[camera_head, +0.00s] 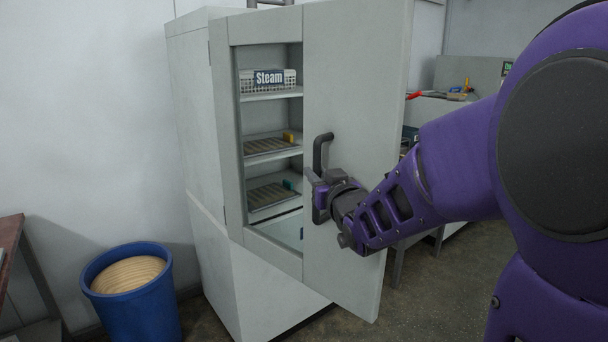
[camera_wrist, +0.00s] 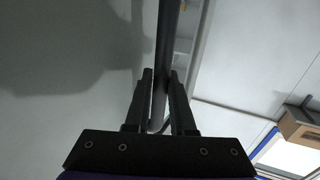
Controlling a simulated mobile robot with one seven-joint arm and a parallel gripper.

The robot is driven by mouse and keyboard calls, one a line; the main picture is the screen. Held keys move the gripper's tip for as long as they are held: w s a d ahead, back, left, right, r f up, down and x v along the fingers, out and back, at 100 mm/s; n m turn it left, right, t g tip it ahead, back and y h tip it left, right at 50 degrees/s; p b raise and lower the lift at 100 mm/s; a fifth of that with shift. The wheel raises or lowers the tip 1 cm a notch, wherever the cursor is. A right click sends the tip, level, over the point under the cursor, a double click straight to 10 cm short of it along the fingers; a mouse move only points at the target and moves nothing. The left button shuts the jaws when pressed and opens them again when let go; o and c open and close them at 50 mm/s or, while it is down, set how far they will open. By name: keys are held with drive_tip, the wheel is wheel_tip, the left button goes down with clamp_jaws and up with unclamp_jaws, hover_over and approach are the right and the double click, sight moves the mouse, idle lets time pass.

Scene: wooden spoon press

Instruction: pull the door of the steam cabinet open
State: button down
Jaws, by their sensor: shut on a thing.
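The steam cabinet (camera_head: 222,150) is a tall light-grey metal cabinet. Its door (camera_head: 365,90) stands open, leaving a tall gap with the shelves showing to the left of it. A dark bar handle (camera_head: 321,150) is upright near the door's left edge. My gripper (camera_head: 316,188) is at the lower part of this handle, shut on it. In the wrist view the handle (camera_wrist: 168,35) runs between the two fingers of my gripper (camera_wrist: 160,85), with the pale door face beside it.
Inside are a white basket labelled Steam (camera_head: 268,79) and slatted trays (camera_head: 268,146). A blue bin (camera_head: 134,300) stands on the floor at the left, near a table edge (camera_head: 10,235). A workbench (camera_head: 440,105) with tools stands behind the door at the right.

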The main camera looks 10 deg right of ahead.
drive_tip(key=shift+s+a, duration=0.1)
drive_tip(key=shift+a, duration=0.05)
idle(0.4)
drive_tip(key=c, duration=0.8)
unclamp_jaws()
drive_tip(key=shift+o, duration=0.2)
